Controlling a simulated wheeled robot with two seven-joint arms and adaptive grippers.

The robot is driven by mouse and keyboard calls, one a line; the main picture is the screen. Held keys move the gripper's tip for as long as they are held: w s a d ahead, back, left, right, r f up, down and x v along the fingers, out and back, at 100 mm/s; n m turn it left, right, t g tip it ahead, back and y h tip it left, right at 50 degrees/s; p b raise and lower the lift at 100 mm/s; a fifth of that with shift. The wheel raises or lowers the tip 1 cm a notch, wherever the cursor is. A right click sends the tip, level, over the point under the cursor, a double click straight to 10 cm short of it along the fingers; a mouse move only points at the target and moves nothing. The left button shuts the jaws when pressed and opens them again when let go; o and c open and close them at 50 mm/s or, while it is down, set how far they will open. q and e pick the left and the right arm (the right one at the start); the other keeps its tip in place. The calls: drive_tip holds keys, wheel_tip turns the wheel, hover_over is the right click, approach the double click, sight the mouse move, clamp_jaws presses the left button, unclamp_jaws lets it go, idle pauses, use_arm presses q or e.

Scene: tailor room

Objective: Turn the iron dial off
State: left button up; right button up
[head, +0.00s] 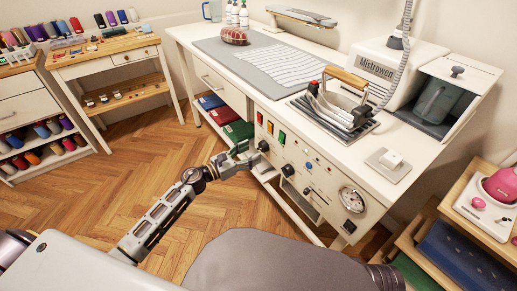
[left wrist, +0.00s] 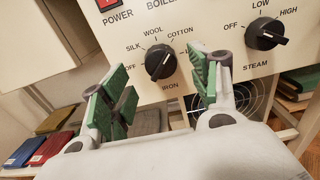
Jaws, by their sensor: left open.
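The iron dial (head: 263,146) is a round black knob on the white front panel of the ironing station. In the left wrist view the iron dial (left wrist: 160,64) has the labels SILK, WOOL and COTTON around it and IRON below. Its grip ridge is tilted; which label it points at is hard to tell. My left gripper (head: 243,158) is just in front of the panel, close to the dial. In the left wrist view my left gripper (left wrist: 158,92) is open, its green-padded fingers on either side of the dial and seemingly not touching it. My right gripper is not in view.
The steam dial (left wrist: 265,34) is to the right of the iron dial. A red power switch (left wrist: 107,4) is above left. A pressure gauge (head: 352,200) is lower right on the panel. Folded cloths (head: 238,131) lie on a shelf at left. The wooden floor (head: 150,150) is clear.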

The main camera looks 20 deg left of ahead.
sight(259, 148)
use_arm(q)
drive_tip(key=shift+x, duration=2.2)
drive_tip(key=shift+c, duration=0.2)
drive_tip(key=c, duration=0.9)
